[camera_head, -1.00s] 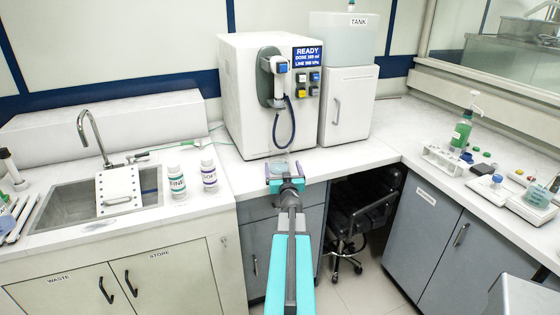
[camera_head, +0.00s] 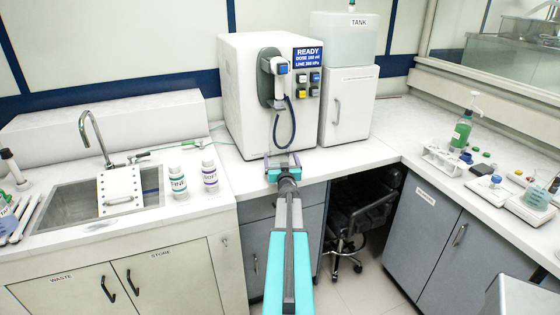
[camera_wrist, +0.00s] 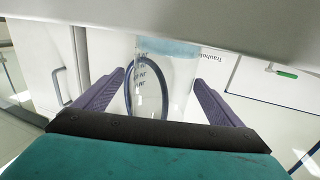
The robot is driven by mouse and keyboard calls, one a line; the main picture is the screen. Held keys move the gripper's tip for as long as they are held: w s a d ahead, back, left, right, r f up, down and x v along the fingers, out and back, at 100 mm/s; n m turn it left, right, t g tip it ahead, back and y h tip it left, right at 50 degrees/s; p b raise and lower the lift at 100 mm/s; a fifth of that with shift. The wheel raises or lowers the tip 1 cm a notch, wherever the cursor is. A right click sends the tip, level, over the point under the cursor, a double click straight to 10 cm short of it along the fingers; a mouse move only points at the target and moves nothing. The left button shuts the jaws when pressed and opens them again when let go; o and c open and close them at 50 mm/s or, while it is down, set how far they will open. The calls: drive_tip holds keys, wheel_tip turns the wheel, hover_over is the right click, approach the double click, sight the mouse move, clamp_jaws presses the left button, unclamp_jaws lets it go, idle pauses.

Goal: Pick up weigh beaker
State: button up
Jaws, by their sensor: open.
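In the wrist view, a clear graduated beaker (camera_wrist: 165,75) with pale blue liquid shows between the two purple fingers of my gripper (camera_wrist: 162,92). The fingers are open, with gaps beside the beaker. In the head view, my gripper (camera_head: 282,160) is at the front of the white dispenser, and this beaker is hard to make out there. Another beaker (camera_head: 537,195) with blue-green contents stands on a balance at the far right, well away from my gripper. I cannot tell from its look which beaker is the weigh beaker.
The white dispenser (camera_head: 248,95) with its dark hose stands just behind my gripper. Two labelled bottles (camera_head: 177,183) (camera_head: 209,174) stand left of it by the sink (camera_head: 65,215). The right counter holds a rack (camera_head: 443,160) and a green pump bottle (camera_head: 461,133).

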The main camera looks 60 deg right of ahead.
idle(0.4)
drive_tip(key=shift+p+x, duration=0.95)
drive_tip(key=shift+x, duration=1.7)
drive_tip(key=shift+w+a+f, duration=0.1)
drive_tip(key=shift+w+f, duration=0.05)
drive_tip(key=c, duration=1.4)
